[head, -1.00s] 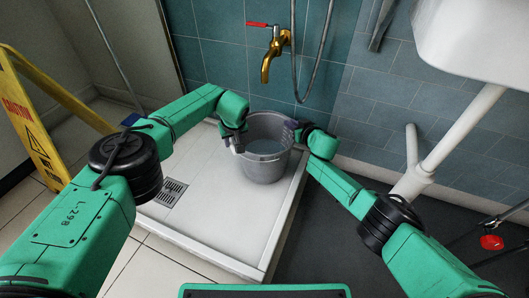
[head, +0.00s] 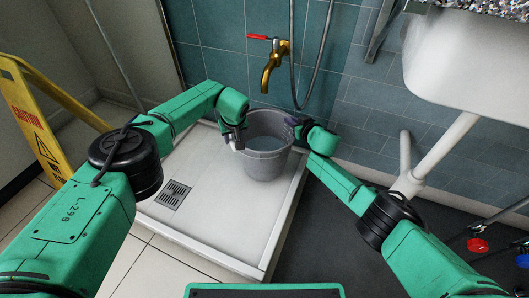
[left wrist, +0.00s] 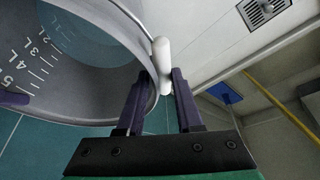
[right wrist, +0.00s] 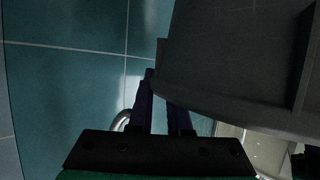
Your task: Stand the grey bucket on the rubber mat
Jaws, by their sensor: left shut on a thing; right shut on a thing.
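The grey bucket (head: 266,163) is upright over the white shower tray, below the brass tap. Whether its base touches the tray is unclear. Its inside shows a litre scale in the left wrist view (left wrist: 75,85), with a bluish surface that looks like water. My left gripper (head: 236,139) is shut on the left side of its rim, close to the white handle grip (left wrist: 162,60). My right gripper (head: 293,125) is shut on the right side of the rim; the right wrist view shows the bucket wall (right wrist: 235,65). The dark surface right of the tray (head: 315,235) appears to be the rubber mat.
The shower tray (head: 215,225) has a raised edge and a drain (head: 173,195). The tap (head: 273,68) and hose hang above and behind the bucket. A sink (head: 465,60) with a white pipe (head: 435,155) stands at right. A yellow caution sign (head: 45,140) is at left.

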